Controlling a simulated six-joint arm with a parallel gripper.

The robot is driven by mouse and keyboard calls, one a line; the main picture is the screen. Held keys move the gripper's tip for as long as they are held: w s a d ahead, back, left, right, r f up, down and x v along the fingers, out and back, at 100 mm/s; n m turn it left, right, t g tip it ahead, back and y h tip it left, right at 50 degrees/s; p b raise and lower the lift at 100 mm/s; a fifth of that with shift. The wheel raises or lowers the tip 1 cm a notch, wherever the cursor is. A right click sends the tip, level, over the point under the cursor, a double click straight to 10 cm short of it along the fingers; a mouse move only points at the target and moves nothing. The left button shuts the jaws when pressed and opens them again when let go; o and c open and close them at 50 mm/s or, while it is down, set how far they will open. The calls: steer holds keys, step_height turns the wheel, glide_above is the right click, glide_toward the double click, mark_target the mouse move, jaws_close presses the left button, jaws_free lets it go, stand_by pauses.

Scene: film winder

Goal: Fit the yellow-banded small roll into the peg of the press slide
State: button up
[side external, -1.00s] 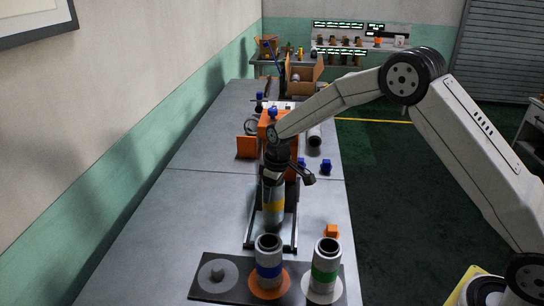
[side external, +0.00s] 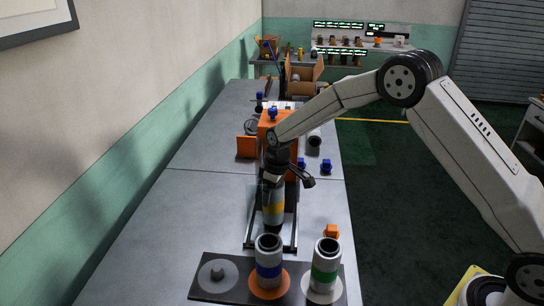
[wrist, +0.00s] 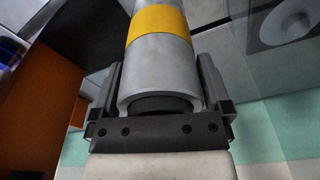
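The yellow-banded small roll (side external: 273,208) is grey with a yellow band and stands roughly upright over the dark frame of the press slide (side external: 293,236) in the side view. My gripper (side external: 271,187) is around its upper part. In the wrist view the roll (wrist: 160,58) fills the space between the two fingers of my gripper (wrist: 160,85), which appear closed on its sides. The slide's peg is hidden, so I cannot tell whether the roll's lower end is on it.
A dark board (side external: 222,257) in front carries a blue-banded roll (side external: 268,270), a green-banded roll (side external: 325,272) and an empty grey peg spot (side external: 217,272). The orange press body (side external: 266,122) stands behind my gripper. A small orange block (side external: 332,231) lies to the right. The table's left side is clear.

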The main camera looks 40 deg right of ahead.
stand_by(0.3)
step_height(320, 180, up, 8)
steer(key=shift+s+d+f, duration=0.15)
steer(key=shift+s+d, duration=0.05)
steer(key=shift+s, duration=0.25)
